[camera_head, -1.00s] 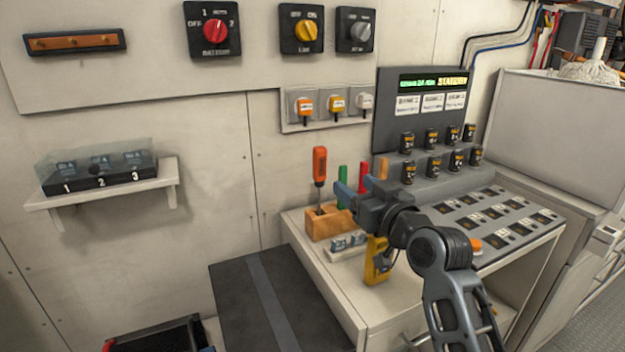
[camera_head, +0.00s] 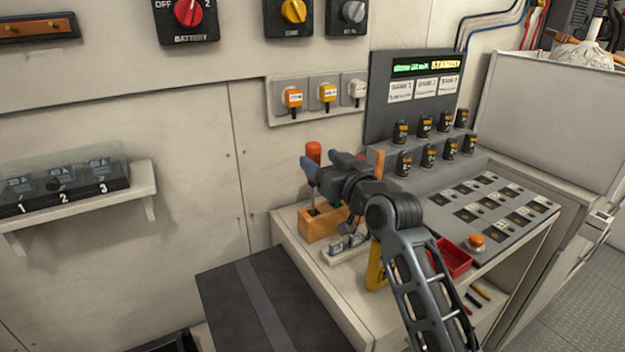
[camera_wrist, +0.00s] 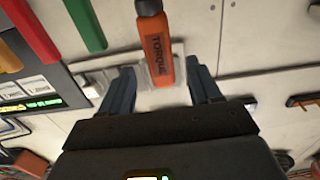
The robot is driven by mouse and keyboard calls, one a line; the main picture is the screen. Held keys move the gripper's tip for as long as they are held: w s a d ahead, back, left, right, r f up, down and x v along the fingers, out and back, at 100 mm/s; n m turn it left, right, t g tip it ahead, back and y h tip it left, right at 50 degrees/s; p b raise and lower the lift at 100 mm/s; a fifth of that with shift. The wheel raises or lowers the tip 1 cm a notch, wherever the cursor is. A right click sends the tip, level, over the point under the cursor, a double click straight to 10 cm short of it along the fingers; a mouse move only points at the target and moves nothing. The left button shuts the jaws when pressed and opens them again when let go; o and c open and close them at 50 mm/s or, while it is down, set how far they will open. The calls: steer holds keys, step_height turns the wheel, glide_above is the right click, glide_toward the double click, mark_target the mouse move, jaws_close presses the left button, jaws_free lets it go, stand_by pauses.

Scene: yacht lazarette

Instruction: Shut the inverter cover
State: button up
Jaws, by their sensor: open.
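No part is clearly marked as the inverter cover, and I cannot tell which it is. A dark panel with a lit STANDBY display (camera_head: 425,68) stands upright at the back of the counter. My gripper (camera_head: 327,165) is open over the tool block, at the orange-handled screwdriver (camera_head: 313,152). In the wrist view, the orange handle (camera_wrist: 158,55), marked TORQUE, shows between the two spread fingers of my gripper (camera_wrist: 158,82); I cannot tell whether they touch it. In the head view my gripper hides part of the screwdriver and the tools beside it.
The orange block (camera_head: 318,226) and small fuses (camera_head: 345,245) sit on the counter. Several black knobs (camera_head: 428,156) and a sloped switch panel (camera_head: 495,215) lie right. A red tray (camera_head: 452,258) is beside my arm. A clear-covered box (camera_head: 62,185) is on the wall shelf.

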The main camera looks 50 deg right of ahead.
mark_target(316, 155)
steer(key=p+x, duration=0.1)
steer(key=x, duration=0.3)
steer(key=shift+r, duration=0.2)
steer(key=shift+c, duration=0.2)
jaws_close()
